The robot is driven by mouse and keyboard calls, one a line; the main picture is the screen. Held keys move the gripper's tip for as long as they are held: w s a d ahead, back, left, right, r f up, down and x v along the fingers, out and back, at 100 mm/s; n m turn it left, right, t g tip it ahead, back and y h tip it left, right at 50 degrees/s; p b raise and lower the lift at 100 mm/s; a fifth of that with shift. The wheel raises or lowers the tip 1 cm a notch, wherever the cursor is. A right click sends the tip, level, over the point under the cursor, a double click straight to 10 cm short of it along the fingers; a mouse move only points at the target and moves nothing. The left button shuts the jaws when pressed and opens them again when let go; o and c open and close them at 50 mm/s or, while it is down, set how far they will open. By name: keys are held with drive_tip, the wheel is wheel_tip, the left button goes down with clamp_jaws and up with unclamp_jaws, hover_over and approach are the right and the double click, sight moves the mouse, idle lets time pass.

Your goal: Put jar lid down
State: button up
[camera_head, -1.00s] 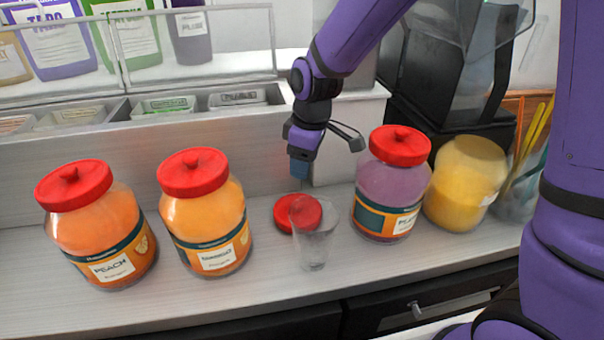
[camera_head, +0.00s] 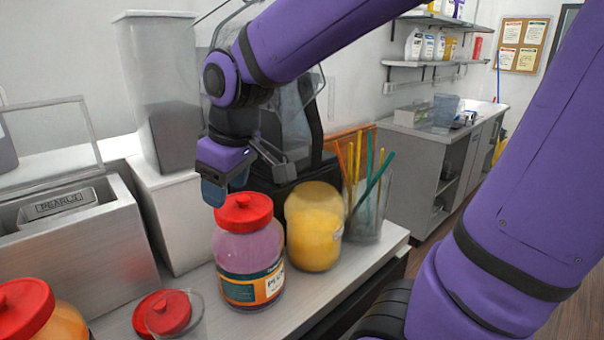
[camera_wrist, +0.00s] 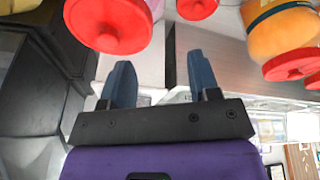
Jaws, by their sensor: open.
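A red jar lid (camera_head: 167,312) lies flat on the counter at the lower left of the head view, partly behind a clear cup (camera_head: 192,318). It seems to be the red disc at the top middle of the wrist view (camera_wrist: 197,8). The yellow jar (camera_head: 313,228) has no red lid on it. The plum jar (camera_head: 250,258) wears its red lid (camera_head: 243,212). My gripper (camera_head: 214,190) is in the air just behind and left of the plum jar's lid. Its blue fingers are apart in the wrist view (camera_wrist: 161,75), with nothing between them.
A cup of coloured straws (camera_head: 368,205) stands right of the yellow jar. A dark machine (camera_head: 300,125) is behind the jars. A topping container (camera_head: 65,205) is at the left. Another red-lidded jar (camera_head: 60,325) is at the lower left corner.

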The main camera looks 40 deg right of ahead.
drive_tip(key=s+d+r+m+t, duration=0.1)
drive_tip(key=s+d+r+m, duration=0.1)
drive_tip(key=s, duration=0.4)
drive_tip(key=s+d+r+m+t, duration=0.1)
drive_tip(key=s+d+m, duration=0.2)
drive_tip(key=s+d, duration=0.1)
drive_tip(key=shift+s+d+r+h, duration=0.15)
drive_tip(key=shift+s+r+h, duration=0.25)
drive_tip(key=shift+s, duration=0.45)
